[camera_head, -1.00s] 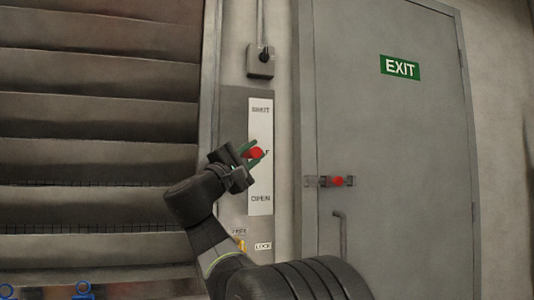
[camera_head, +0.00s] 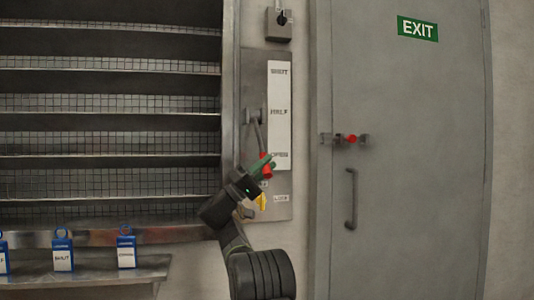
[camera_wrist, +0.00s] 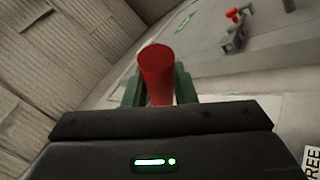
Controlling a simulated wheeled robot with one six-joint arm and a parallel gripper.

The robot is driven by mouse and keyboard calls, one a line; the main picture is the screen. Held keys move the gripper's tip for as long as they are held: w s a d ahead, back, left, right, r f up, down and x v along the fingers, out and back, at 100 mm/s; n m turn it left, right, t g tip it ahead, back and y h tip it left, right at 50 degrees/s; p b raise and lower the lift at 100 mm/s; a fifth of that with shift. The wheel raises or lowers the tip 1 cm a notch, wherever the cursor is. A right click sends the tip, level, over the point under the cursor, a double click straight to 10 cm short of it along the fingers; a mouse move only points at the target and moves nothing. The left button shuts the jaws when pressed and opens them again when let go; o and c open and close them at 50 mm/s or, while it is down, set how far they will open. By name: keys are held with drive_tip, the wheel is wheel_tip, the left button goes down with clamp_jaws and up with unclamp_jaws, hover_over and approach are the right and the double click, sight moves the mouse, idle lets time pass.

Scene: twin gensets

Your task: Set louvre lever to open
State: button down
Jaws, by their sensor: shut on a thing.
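The louvre lever (camera_head: 258,134) has a grey arm on a pivot at the plate, and its red knob (camera_head: 265,166) is down beside the OPEN mark on the white label strip (camera_head: 279,95). My gripper (camera_head: 262,167) is shut on the red knob, with green fingers on either side of it. In the wrist view the red knob (camera_wrist: 157,72) stands between the green fingers (camera_wrist: 158,88). The louvre slats (camera_head: 110,110) at the left stand apart, with mesh showing between them.
A yellow tag or pin (camera_head: 262,201) is below the lever by a LOCK label. A grey EXIT door (camera_head: 410,150) with a red-knobbed bolt (camera_head: 351,139) is at the right. A switch box (camera_head: 279,24) is above.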

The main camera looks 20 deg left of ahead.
drive_tip(key=shift+w+a+f+m+g+h+p, duration=0.3)
drive_tip(key=shift+w+f+m+g, duration=0.2)
drive_tip(key=shift+m, duration=0.2)
drive_tip(key=shift+w+a+f+m+g+h+p, duration=0.15)
drive_tip(key=shift+w+a+f+m+g+h, duration=0.15)
drive_tip(key=shift+m+g, duration=0.35)
drive_tip(key=shift+f, duration=0.1)
drive_tip(key=c, duration=1.2)
unclamp_jaws()
drive_tip(key=shift+w, duration=0.1)
drive_tip(key=shift+a+f, duration=0.1)
drive_tip(key=p+v, duration=0.2)
drive_tip(key=v, duration=1.1)
drive_tip(key=shift+s+a+f, duration=0.15)
drive_tip(key=shift+s+a, duration=0.05)
drive_tip(key=shift+a, duration=0.05)
drive_tip(key=shift+d, duration=0.1)
drive_tip(key=b+x, duration=0.2)
drive_tip(key=x, duration=1.1)
drive_tip(key=shift+d, duration=0.2)
drive_tip(key=shift+d+r, duration=0.15)
drive_tip(key=shift+r, duration=0.2)
